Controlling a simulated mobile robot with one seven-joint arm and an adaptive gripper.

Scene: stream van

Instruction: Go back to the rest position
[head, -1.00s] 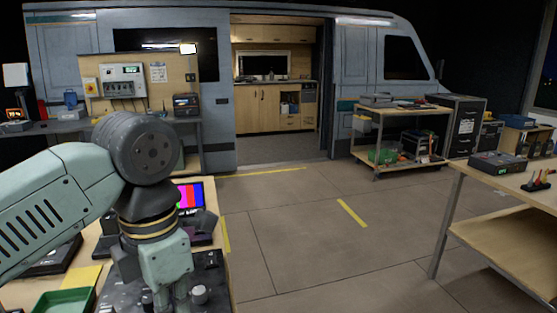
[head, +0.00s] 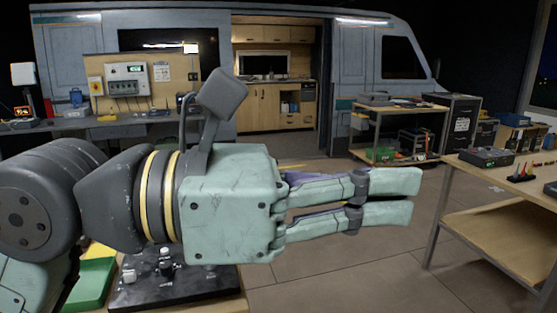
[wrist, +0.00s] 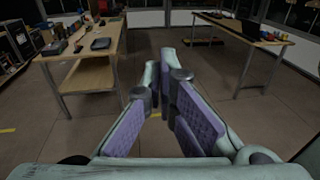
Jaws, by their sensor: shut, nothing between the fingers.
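My gripper (head: 390,198) is in the middle of the head view, raised above the near bench and pointing level to the right. Its two pale green fingers lie close together, shut with nothing between them. In the wrist view my gripper (wrist: 165,72) points out over open floor, with its fingertips together at the centre. My arm comes in from the left of the head view and hides part of the near bench.
A black control panel (head: 205,290) and a green tray (head: 88,285) are on the near bench below my arm. A wooden table (head: 500,172) with a dark box (head: 486,157) stands at right. A shelf cart (head: 398,107) stands by the van (head: 355,60). Floor between is clear.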

